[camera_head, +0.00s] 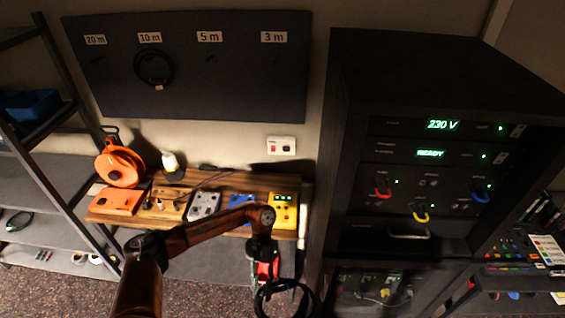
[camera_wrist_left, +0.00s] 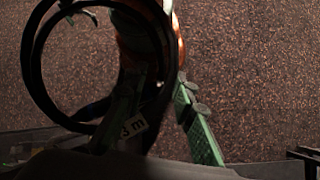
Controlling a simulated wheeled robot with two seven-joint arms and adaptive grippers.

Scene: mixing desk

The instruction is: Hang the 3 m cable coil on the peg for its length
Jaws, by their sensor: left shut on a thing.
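The black cable coil (camera_head: 259,300) hangs from my left gripper (camera_head: 270,284), low in front of the bench. The gripper is shut on the coil. The dark peg board (camera_head: 200,95) on the back wall carries labels 20 m, 10 m, 5 m and a 3 m label (camera_head: 274,37) at the right. The peg under the 3 m label is hard to make out. My right gripper is not in view.
Another black coil (camera_head: 154,68) hangs under the 10 m label. The wooden bench (camera_head: 236,183) below holds an orange reel (camera_head: 119,165), several boxes and a yellow meter (camera_head: 284,210). A tall black rack (camera_head: 345,150) stands right of the board. Shelving (camera_head: 50,160) stands at left.

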